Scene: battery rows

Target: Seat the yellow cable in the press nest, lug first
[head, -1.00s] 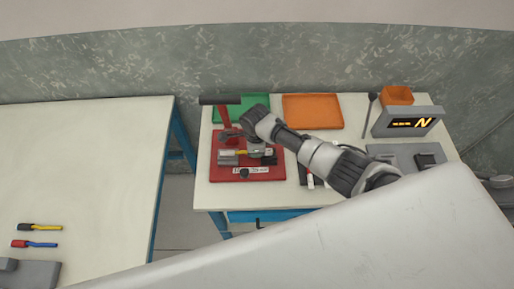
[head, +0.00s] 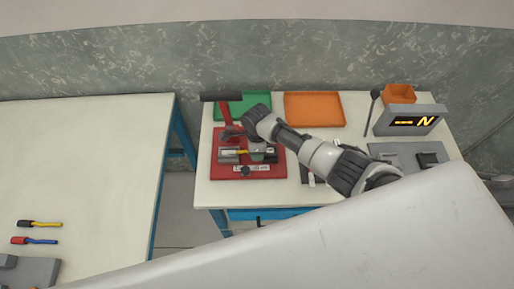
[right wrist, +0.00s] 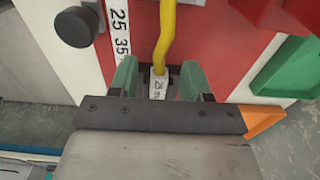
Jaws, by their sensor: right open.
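The yellow cable (head: 241,152) lies across the grey nest block (head: 229,158) of the red press (head: 222,172) on the right-hand table. My right gripper (head: 260,155) is over the right part of the press. Its green fingers (right wrist: 158,80) are open, one on each side of the tagged cable end, with gaps visible. The lug and how deep it sits are not clearly visible. My left gripper is out of view.
The press lever with its black handle (head: 221,97) stands behind the nest. Green (head: 243,105) and orange (head: 315,108) trays lie behind. A display (head: 408,121) stands at right. Two other cables, one yellow-black (head: 48,224) and one blue-red (head: 42,242), lie on the left table.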

